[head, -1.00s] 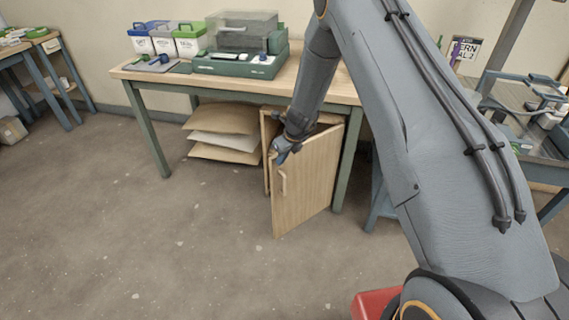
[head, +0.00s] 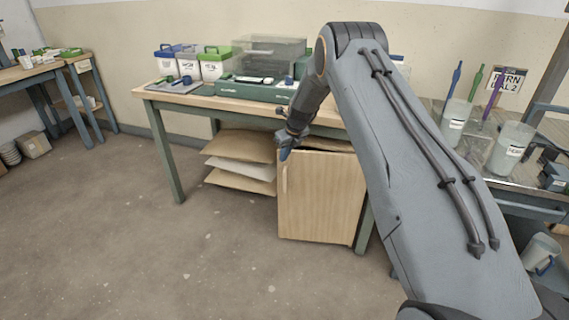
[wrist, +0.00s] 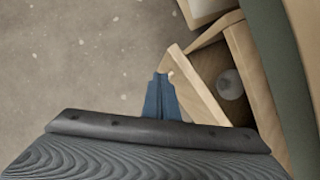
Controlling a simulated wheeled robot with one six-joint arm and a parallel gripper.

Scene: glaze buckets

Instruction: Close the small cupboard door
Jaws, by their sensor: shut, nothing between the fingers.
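The small cupboard's pale wooden door (head: 322,198) stands under the workbench, partly open. In the wrist view the door's top edge (wrist: 200,88) slants away from the cupboard body (wrist: 252,85), with a wedge-shaped gap between them. The door's handle (head: 284,180) is near its left, free edge. My gripper (head: 284,154) is shut and empty at the top of that edge, above the handle. In the wrist view my gripper (wrist: 161,80) is on the outer side of the door, close to it; I cannot tell whether it touches.
A whitish round object (wrist: 230,84) is inside the cupboard. The workbench top (head: 215,98) overhangs the cupboard and carries buckets (head: 212,64) and a green machine (head: 255,90). The floor in front is clear.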

